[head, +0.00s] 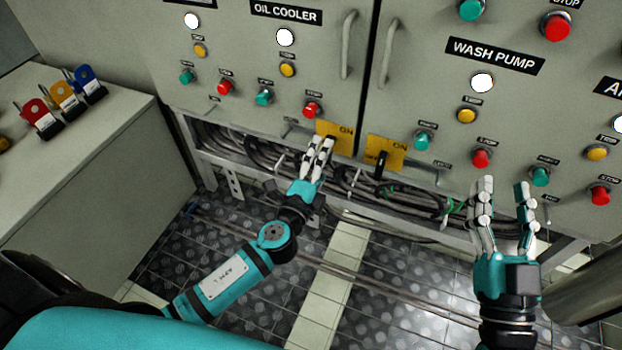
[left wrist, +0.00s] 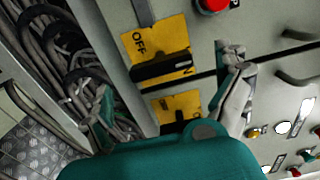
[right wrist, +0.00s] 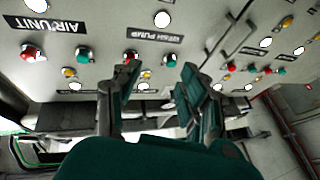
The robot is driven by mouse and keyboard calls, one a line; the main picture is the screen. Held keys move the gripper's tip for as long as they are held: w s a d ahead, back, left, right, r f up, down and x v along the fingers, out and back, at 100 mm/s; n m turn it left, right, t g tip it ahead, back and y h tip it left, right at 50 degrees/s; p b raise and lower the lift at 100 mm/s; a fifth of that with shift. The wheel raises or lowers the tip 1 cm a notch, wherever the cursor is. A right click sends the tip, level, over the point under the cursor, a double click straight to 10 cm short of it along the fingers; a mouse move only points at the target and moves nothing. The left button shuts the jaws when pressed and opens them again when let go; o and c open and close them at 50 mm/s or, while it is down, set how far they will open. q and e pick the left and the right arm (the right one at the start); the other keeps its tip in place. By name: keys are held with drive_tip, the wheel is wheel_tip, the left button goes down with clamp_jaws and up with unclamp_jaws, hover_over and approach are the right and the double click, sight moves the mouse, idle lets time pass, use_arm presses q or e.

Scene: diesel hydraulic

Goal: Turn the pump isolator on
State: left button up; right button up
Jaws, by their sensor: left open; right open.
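Two yellow isolator plates sit low on the grey cabinets. The left plate (head: 340,132) is partly covered by my left gripper; in the left wrist view this plate (left wrist: 150,47), marked OFF, carries a black handle (left wrist: 162,68) lying roughly along the cabinet edge. My right gripper (head: 505,192) is open and empty before the wash pump cabinet.
Push buttons and lamps cover the panels, among them a red button (head: 481,158) near my right fingers. Cables (head: 260,150) run below the cabinets. Padlocks (head: 38,115) stand on a bench (head: 90,150) at left.

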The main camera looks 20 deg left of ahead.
use_arm(q)
drive_tip(key=s, duration=0.7)
drive_tip(key=shift+s+a, duration=0.15)
drive_tip(key=shift+s, duration=0.2)
